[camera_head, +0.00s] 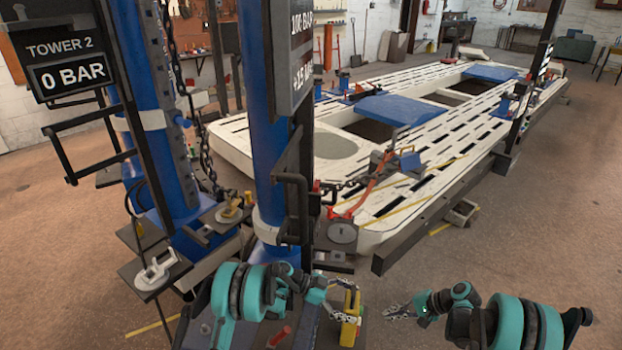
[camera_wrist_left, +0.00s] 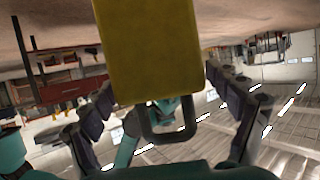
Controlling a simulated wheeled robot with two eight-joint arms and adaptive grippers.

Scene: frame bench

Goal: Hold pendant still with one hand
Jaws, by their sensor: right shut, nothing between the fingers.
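A yellow pendant (camera_head: 350,322) hangs or stands low at the bottom centre in the head view, beside the blue tower. In the left wrist view the yellow pendant (camera_wrist_left: 150,50) fills the upper middle, with a dark loop at its lower end. My left gripper (camera_head: 340,292) is right at it. In the left wrist view the left gripper's fingers (camera_wrist_left: 160,85) lie spread along both sides of the pendant; whether they press on it I cannot tell. My right gripper (camera_head: 400,311) is shut and empty, a little to the right of the pendant, apart from it.
Blue towers (camera_head: 262,130) with chains stand at the left and centre, behind my left arm. A pale slotted frame bench (camera_head: 440,130) stretches behind. A 0 BAR display (camera_head: 68,75) is at the upper left. The brown floor (camera_head: 540,225) at the right is clear.

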